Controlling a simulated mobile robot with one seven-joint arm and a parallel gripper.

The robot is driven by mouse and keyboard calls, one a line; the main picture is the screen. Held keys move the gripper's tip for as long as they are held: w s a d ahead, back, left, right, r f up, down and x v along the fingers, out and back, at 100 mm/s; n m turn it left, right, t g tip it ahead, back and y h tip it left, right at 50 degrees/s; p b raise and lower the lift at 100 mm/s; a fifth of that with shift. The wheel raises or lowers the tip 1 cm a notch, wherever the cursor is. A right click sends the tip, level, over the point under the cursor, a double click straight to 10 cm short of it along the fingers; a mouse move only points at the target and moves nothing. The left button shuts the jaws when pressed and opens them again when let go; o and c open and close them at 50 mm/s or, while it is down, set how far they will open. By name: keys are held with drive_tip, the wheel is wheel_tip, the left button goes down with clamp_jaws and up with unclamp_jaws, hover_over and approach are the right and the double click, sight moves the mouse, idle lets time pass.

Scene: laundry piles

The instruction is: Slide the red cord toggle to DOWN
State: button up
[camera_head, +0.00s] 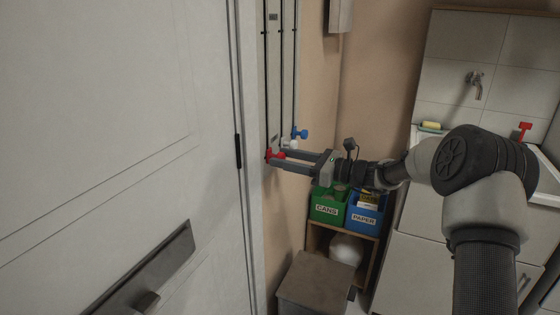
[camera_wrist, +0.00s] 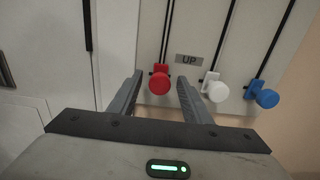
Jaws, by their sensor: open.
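The red cord toggle (camera_wrist: 160,82) sits on the leftmost of three dark cords on a pale wall panel (camera_wrist: 193,40), close to a small label reading UP (camera_wrist: 189,58). My gripper (camera_wrist: 158,80) is open, with one finger on each side of the red toggle; I cannot tell whether either finger touches it. In the head view the red toggle (camera_head: 272,155) shows at the tips of my gripper (camera_head: 277,161), which reaches in from the right. A label that reads DOWN cannot be made out.
A white toggle (camera_wrist: 217,90) and a blue toggle (camera_wrist: 265,97) sit on the cords to the right. A white door (camera_head: 110,110) stands left of the panel. Below are a green CANS bin (camera_head: 326,211), a blue PAPER bin (camera_head: 364,219) and a brown box (camera_head: 313,282).

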drive_tip(key=shift+x, duration=0.95)
